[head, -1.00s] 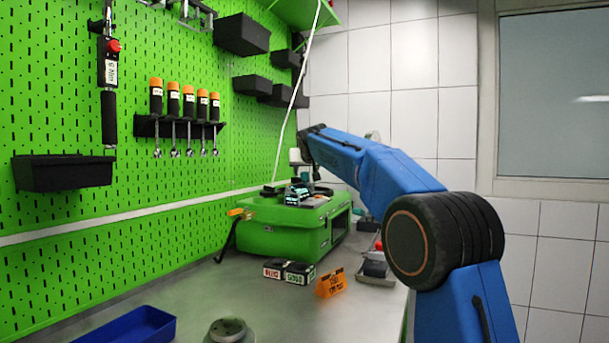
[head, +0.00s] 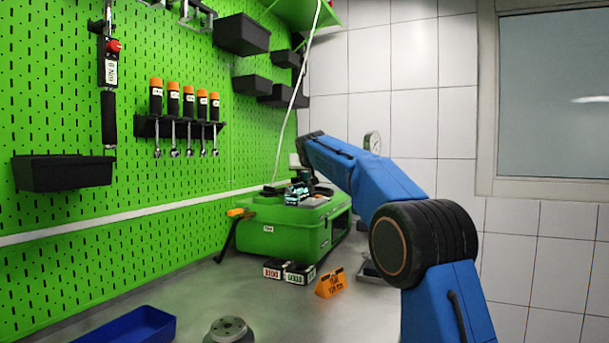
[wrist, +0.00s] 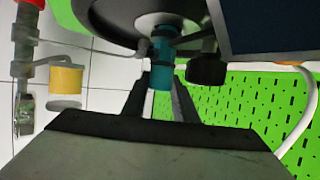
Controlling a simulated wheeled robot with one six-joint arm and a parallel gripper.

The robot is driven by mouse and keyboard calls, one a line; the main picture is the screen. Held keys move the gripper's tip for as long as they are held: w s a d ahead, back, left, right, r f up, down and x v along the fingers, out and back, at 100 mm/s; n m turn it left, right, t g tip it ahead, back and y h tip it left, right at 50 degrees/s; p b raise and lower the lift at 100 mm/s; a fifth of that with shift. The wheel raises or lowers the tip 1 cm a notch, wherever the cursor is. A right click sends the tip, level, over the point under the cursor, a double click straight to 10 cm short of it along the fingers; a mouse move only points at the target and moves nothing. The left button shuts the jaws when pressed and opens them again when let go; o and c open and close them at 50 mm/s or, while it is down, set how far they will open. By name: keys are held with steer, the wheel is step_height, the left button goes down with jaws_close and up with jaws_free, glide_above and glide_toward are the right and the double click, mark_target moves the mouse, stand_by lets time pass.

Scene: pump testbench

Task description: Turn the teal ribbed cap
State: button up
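The teal ribbed cap (wrist: 161,70) shows in the wrist view under a dark round body with a metal fitting. It hangs just beyond and between the two dark fingers of my gripper (wrist: 161,88). The fingers stand apart, with light gaps on both sides of the teal part, so my gripper is open. Whether a finger touches the cap cannot be told. In the head view, my blue arm reaches over the green case (head: 285,238), and I cannot make out the cap or the fingertips clearly there.
In the wrist view, a black knob (wrist: 207,70) sits close right of the cap, and a pipe with a yellow part (wrist: 66,78) is at left. In the head view, two labelled black boxes (head: 289,271) and an orange sign (head: 331,283) stand before the case.

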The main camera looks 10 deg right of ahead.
steer(key=shift+n+y, duration=0.3)
steer(key=shift+y, duration=0.2)
steer(key=shift+d+n+y, duration=0.1)
steer(key=shift+n+y, duration=0.6)
steer(key=shift+y, duration=0.1)
steer(key=shift+n+g+y, duration=0.3)
steer(key=shift+n+y, duration=1.1)
steer(key=shift+y, duration=0.2)
steer(key=shift+n+g+y, duration=0.3)
steer(key=shift+n+y, duration=0.3)
steer(key=o, duration=1.1)
steer(key=v, duration=1.7)
steer(key=shift+s, duration=0.2)
